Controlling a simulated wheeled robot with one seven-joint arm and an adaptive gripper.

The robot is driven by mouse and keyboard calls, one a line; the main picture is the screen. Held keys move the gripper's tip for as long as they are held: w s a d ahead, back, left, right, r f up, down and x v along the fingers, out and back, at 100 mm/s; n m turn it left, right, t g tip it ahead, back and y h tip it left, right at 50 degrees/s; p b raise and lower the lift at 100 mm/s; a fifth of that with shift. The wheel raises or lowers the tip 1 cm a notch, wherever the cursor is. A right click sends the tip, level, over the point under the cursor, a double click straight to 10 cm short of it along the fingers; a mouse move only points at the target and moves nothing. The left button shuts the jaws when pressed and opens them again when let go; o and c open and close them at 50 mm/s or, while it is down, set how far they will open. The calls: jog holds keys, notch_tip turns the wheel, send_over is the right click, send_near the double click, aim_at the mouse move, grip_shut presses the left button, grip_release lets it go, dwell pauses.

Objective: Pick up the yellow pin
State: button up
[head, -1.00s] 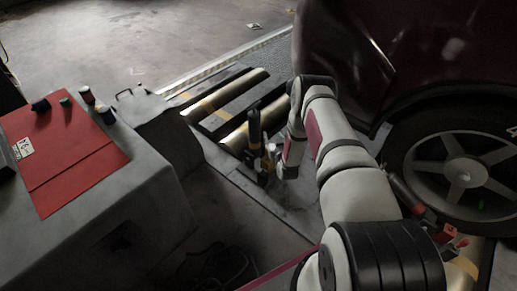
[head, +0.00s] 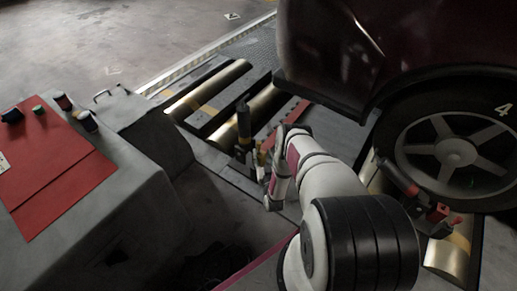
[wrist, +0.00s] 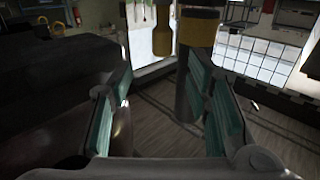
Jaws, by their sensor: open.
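A mustard-yellow pin (wrist: 162,36) hangs upright near the top centre of the wrist view, its upper end close to the frame edge. It lies beyond my fingertips, and a gap shows between them. My gripper (wrist: 160,78) is open and empty, with teal-padded fingers at left and right. A dark post (wrist: 188,92) with a yellow band (wrist: 198,33) stands just right of the pin, close to the right finger. In the head view the dark post (head: 243,118) rises beside the rollers, left of my wrist. I cannot clearly make out the pin or my fingers there.
A grey cabinet with a red panel (head: 52,165) stands at the left. Brass rollers (head: 208,90) lie behind the post. A dark red car (head: 400,45) and its wheel (head: 455,150) are close on the right. A red-handled fixture (head: 438,214) sits below the wheel.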

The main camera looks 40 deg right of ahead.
aim_at(260, 145)
jog(key=shift+b+x, duration=1.85)
jog(key=shift+x, duration=1.95)
jog(key=shift+a+r, duration=0.1)
jog(key=shift+a, duration=0.05)
grip_shut()
